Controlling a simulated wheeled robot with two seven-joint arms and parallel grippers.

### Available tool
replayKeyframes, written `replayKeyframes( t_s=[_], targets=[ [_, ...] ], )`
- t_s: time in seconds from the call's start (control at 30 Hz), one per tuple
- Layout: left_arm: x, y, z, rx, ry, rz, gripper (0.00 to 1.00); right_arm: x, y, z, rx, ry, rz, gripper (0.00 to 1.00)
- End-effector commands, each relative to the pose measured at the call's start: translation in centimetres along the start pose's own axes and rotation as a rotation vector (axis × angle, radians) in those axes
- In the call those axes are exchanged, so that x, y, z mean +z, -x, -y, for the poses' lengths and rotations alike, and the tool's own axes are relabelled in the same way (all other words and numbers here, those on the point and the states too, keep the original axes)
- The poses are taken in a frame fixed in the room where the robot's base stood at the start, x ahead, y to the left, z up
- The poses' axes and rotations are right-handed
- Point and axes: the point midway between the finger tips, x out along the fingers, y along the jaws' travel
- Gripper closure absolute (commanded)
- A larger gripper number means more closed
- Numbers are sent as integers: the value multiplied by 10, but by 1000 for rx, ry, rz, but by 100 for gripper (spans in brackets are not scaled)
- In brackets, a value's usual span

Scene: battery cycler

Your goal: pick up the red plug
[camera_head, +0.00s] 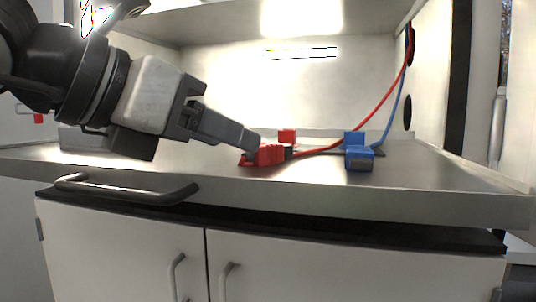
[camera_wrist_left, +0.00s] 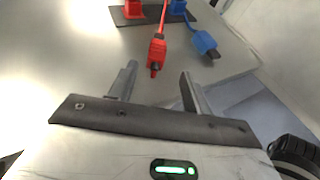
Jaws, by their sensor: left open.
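The red plug (camera_head: 268,154) lies on the metal worktop with a red cable running from it. In the left wrist view the red plug (camera_wrist_left: 157,48) points toward my gripper, its dark tip appearing between the fingertips. My left gripper (camera_head: 250,148) reaches down from the left, its fingertips right at the plug's left end. In the wrist view my left gripper (camera_wrist_left: 158,70) is open, one finger on each side of the plug's tip, with nothing clamped. Whether a finger touches the plug cannot be told. My right gripper is not in view.
A blue plug (camera_head: 360,158) with a blue cable lies to the right of the red one. Behind stand a red socket (camera_head: 287,135) and a blue socket (camera_head: 354,137) on a dark plate (camera_wrist_left: 150,16). The worktop's (camera_head: 440,180) front edge and a handle (camera_head: 125,190) are nearby.

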Motion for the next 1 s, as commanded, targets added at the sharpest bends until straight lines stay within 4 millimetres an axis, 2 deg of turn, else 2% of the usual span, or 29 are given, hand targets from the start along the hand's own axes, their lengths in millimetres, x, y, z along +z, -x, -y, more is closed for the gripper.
replayKeyframes(
  t_s=[0.33,0.47,0.67,0.8,0.83,1.0],
  targets=[
    [-3,-45,-5,-3,1,-3,51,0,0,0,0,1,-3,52],
    [-3,-52,-5,-2,-1,-1,51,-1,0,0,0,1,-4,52],
    [-3,-52,-5,-2,-1,-1,51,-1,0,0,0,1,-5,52],
    [-3,-52,-5,-1,-1,-1,90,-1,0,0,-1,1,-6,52],
    [-3,-52,-5,-1,-1,-1,97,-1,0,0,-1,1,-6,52],
    [-2,-51,-5,-1,-1,0,97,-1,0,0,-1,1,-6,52]
  ],
)
